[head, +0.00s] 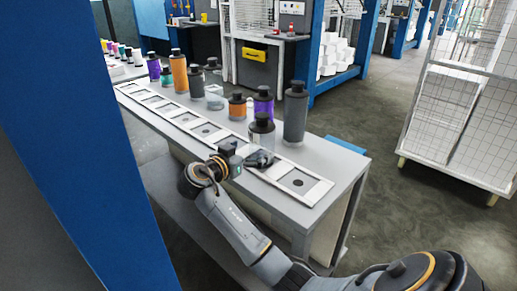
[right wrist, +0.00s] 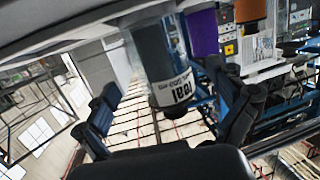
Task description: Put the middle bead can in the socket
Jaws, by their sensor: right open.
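Several cans with black caps stand on the long table, and I cannot tell which one is the middle bead can. A grey, partly clear can (head: 262,139) stands close to my right gripper (head: 250,158). In the right wrist view a can with a white label (right wrist: 160,60) shows between the two open fingers of my right gripper (right wrist: 163,85); I cannot tell whether they touch it. A white strip with square sockets runs along the table's near side; a socket with a dark round centre (head: 298,183) is empty at its near end. My left gripper is not in view.
A tall dark can (head: 296,112), a purple can (head: 263,103) and a small orange can (head: 237,107) stand near the gripper. More cans stand farther along. A blue post (head: 75,150) fills the left. A white mesh cart (head: 465,115) stands at right; floor between is clear.

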